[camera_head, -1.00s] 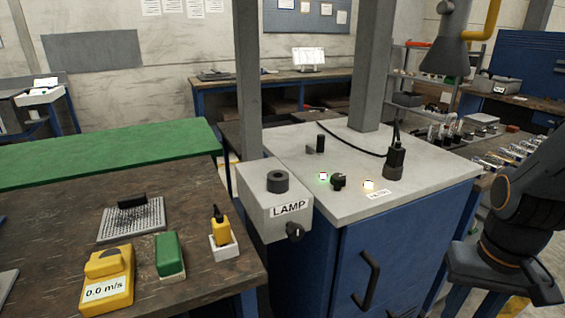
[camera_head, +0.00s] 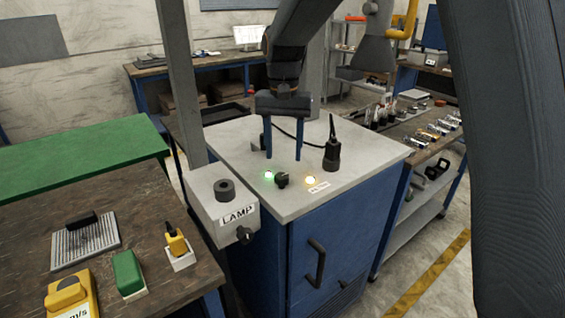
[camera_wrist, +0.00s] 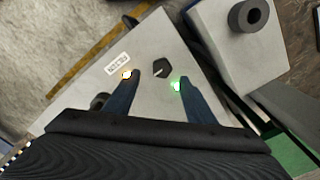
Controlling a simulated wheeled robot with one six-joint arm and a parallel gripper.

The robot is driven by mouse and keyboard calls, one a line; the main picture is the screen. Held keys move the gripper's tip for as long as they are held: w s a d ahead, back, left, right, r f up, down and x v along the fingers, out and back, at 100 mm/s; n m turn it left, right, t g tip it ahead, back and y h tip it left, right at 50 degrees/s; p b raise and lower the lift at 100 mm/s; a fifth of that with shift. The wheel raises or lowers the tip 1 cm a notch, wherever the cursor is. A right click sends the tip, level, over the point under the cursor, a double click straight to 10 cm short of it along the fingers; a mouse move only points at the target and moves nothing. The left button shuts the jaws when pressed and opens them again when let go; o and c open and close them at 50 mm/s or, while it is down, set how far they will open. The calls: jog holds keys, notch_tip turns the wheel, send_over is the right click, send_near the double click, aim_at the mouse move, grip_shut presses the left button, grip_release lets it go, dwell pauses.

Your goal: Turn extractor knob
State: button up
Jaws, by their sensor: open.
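The extractor knob is a small black knob (camera_head: 282,180) on the grey top of the blue cabinet (camera_head: 345,185), between a green light (camera_head: 268,176) and an amber light (camera_head: 310,180). In the wrist view the knob (camera_wrist: 161,68) shows a pale pointer line and lies beyond the fingertips, between their lines. My gripper (camera_head: 284,157) points down over the cabinet top with its two blue fingers spread apart. Nothing is between the fingers. In the wrist view the gripper (camera_wrist: 156,80) has one fingertip near each light. Whether the fingertips touch the top cannot be told.
A grey LAMP box (camera_head: 222,205) with its own black knob (camera_head: 244,234) stands left of the cabinet. A black upright plug-like piece (camera_head: 332,155) with a cable stands right of my gripper. A grey post (camera_head: 180,80) rises behind the lamp box.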

aim_at(282, 175)
jog(key=shift+w+a, duration=0.2)
jog(key=shift+a, duration=0.1)
notch_tip(282, 175, down, 7)
jog(key=shift+f+p, duration=0.2)
jog(key=shift+p, duration=0.85)
jog(key=shift+c, duration=0.4)
jog(key=c, duration=1)
jog(key=shift+o, duration=0.2)
